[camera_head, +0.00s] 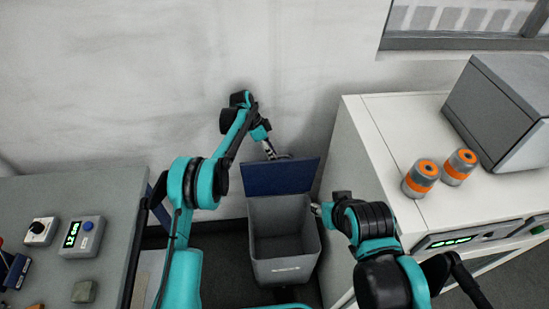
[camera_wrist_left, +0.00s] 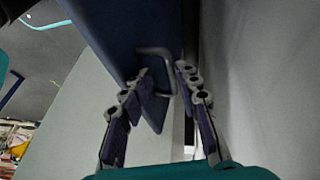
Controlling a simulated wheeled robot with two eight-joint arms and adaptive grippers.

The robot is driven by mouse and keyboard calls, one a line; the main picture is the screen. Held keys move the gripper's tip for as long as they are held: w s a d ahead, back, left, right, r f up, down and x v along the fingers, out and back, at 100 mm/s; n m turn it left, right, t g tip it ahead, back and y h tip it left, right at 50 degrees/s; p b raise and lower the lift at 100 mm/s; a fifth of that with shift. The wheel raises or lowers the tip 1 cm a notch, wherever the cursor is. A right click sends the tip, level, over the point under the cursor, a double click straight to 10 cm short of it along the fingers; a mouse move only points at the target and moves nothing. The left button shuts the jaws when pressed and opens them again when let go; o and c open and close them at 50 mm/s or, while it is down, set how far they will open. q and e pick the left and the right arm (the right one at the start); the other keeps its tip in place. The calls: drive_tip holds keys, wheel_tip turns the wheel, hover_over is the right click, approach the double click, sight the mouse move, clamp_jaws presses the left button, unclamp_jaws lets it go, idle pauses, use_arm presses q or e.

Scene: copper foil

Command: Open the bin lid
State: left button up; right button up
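The grey bin (camera_head: 283,268) stands on the floor between the two tables. Its dark blue lid (camera_head: 280,178) is raised, tilted up at the back, and the empty-looking inside shows. My left gripper (camera_head: 270,150) is at the lid's upper edge. In the left wrist view, the lid (camera_wrist_left: 125,35) has a grey handle (camera_wrist_left: 157,52). My left gripper's fingers (camera_wrist_left: 163,72) are spread apart, close around part of the handle; contact is unclear. My right gripper (camera_head: 317,209) is beside the bin's right rim, mostly hidden by its own arm.
A white cabinet (camera_head: 372,142) stands right of the bin, bearing two grey-orange cylinders (camera_head: 421,177) (camera_head: 459,167) and a grey box (camera_head: 500,110). A grey table (camera_head: 100,190) with control boxes is at left. The wall is close behind the lid.

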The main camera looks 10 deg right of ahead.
use_arm(q)
drive_tip(key=v, duration=0.9)
drive_tip(key=shift+r, duration=0.2)
drive_tip(key=shift+a, duration=0.1)
